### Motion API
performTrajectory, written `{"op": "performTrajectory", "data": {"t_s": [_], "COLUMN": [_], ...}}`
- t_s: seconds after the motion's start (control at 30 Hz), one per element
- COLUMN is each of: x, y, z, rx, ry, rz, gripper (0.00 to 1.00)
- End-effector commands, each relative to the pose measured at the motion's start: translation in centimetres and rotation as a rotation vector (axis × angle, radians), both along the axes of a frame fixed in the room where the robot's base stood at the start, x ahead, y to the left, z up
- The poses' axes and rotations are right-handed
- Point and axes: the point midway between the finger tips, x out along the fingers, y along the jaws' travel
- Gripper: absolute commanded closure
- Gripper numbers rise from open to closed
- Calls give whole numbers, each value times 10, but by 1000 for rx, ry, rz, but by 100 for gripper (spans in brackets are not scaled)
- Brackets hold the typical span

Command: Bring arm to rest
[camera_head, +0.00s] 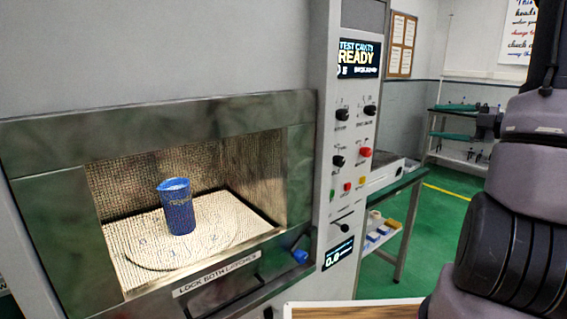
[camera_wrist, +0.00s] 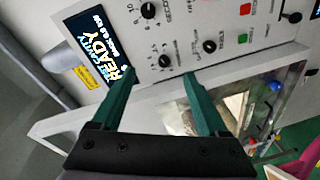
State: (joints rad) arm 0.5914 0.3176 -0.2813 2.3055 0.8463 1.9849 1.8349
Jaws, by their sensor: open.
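My gripper (camera_wrist: 160,78) shows in the wrist view with its two green fingers wide apart and nothing between them. It faces the control panel (camera_wrist: 185,35) of the microwave generator, with knobs and a READY display beyond the fingertips. In the head view my arm stands folded at the right edge, and my gripper is out of that picture. The generator's cavity is open at the front, and a blue beaker (camera_head: 178,208) stands upright inside on the marked floor (camera_head: 135,270).
The control panel (camera_head: 352,150) is right of the cavity. A label reading LOCK BOTH LATCHES is below the opening. A green-topped bench (camera_head: 392,190) stands behind at the right. A wooden surface (camera_head: 350,312) is at the bottom. Green floor (camera_head: 428,235) is clear between bench and arm.

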Motion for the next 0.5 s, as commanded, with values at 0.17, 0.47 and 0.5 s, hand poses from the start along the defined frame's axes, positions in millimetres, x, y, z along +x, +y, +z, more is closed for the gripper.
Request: {"op": "performTrajectory", "data": {"t_s": [0.17,0.47,0.5], "x": [-12,-61,-72], "y": [40,122,134], "z": [9,20,21], "rx": [-201,-738,-840], "ry": [-115,-519,-615], "rz": [138,540,627], "gripper": [23,23,23]}}
